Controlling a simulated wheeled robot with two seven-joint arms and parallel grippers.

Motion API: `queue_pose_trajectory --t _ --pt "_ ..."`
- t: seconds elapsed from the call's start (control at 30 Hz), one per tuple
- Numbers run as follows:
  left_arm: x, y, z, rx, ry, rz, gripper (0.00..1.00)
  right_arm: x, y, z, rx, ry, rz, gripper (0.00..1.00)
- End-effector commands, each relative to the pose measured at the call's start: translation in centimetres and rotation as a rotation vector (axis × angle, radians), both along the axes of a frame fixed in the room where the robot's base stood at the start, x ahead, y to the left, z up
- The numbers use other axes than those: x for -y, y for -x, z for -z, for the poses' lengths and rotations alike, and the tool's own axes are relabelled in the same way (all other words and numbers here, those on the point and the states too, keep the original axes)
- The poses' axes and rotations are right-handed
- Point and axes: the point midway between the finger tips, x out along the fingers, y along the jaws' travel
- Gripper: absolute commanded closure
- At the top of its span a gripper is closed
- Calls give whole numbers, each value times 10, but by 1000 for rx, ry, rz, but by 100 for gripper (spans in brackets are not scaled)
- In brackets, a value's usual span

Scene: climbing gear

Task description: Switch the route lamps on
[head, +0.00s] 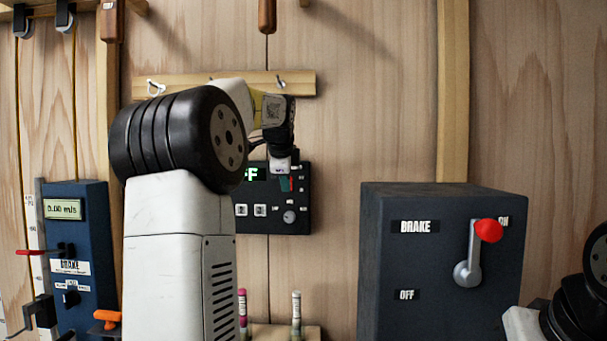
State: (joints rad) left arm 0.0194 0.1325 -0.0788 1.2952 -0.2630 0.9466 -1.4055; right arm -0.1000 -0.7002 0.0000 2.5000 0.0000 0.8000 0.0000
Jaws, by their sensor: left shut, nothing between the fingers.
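A black control panel (299,222) is fixed to the wooden wall at the centre. Its green display (254,174) is partly hidden by my left arm; the letters that show look like "FF". Below the display are white buttons (251,210) and a round knob (289,216). My left gripper (284,180) is shut and empty, pointing down in front of the panel's upper right part. It hides some of the panel's face there. I cannot tell whether it touches the panel. My right gripper is not in view; part of my right arm shows at the right edge.
A dark brake box (400,262) stands right of the panel, its red-tipped lever (487,231) up by ON. A blue box (91,220) with a meter and levers is at the left. Chalk-like sticks (296,310) stand below the panel. A wooden hook rail (304,84) is above.

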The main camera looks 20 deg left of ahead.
Motion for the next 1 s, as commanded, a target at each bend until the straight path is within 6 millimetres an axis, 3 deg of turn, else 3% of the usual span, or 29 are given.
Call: queue_pose_trajectory --t 0.23,1.0 --pt "-6 -24 3 -1 0 0 100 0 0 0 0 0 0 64" --pt "-8 -30 5 -1 -1 0 100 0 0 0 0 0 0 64"
